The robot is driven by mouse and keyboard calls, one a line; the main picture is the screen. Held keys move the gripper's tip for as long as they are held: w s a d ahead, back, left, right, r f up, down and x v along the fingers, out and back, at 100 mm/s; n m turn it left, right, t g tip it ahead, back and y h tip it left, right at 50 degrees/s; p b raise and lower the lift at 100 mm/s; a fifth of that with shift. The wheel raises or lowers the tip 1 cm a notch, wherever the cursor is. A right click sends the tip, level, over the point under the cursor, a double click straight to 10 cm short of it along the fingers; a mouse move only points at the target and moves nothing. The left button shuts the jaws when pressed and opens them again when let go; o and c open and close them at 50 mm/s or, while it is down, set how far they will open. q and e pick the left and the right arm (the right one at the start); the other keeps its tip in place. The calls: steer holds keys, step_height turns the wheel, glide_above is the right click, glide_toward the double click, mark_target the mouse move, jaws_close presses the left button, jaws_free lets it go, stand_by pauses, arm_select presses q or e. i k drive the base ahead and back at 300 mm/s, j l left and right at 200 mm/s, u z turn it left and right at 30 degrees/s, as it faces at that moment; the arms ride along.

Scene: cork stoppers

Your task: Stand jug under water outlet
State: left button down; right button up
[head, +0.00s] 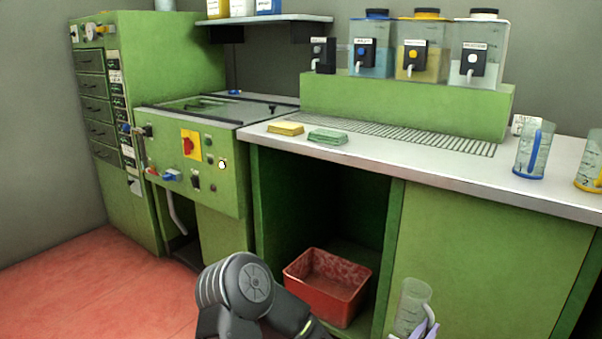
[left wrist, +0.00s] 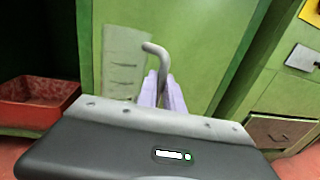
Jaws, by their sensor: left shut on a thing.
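A clear jug with a grey-white handle (head: 413,302) is at the bottom of the head view, low in front of the green cabinet. It also shows in the left wrist view (left wrist: 122,58), where the handle runs between the pale purple fingertips. My left gripper (head: 427,331) is shut on this handle; the fingers also show in the left wrist view (left wrist: 162,95). Three tanks with taps stand at the back of the counter: blue-lidded (head: 371,63), yellow-lidded (head: 417,72) and black-lidded (head: 473,73). Their labels are too small to read. My right gripper is out of view.
A drain grille (head: 420,136) lies before the tanks' green stand (head: 405,108). A blue-handled jug (head: 526,155) and a yellow-handled jug (head: 590,165) stand at the right. Yellow (head: 286,128) and green (head: 328,136) pads lie left. A red bin (head: 325,290) is below the counter.

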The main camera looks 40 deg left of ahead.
mark_target(316, 119)
steer(key=k+j, duration=0.1)
steer(key=j, duration=0.35)
steer(key=k+j+z, duration=0.15)
steer(key=j, duration=0.7)
steer(key=k+j+z, duration=0.15)
steer(key=j, duration=0.3)
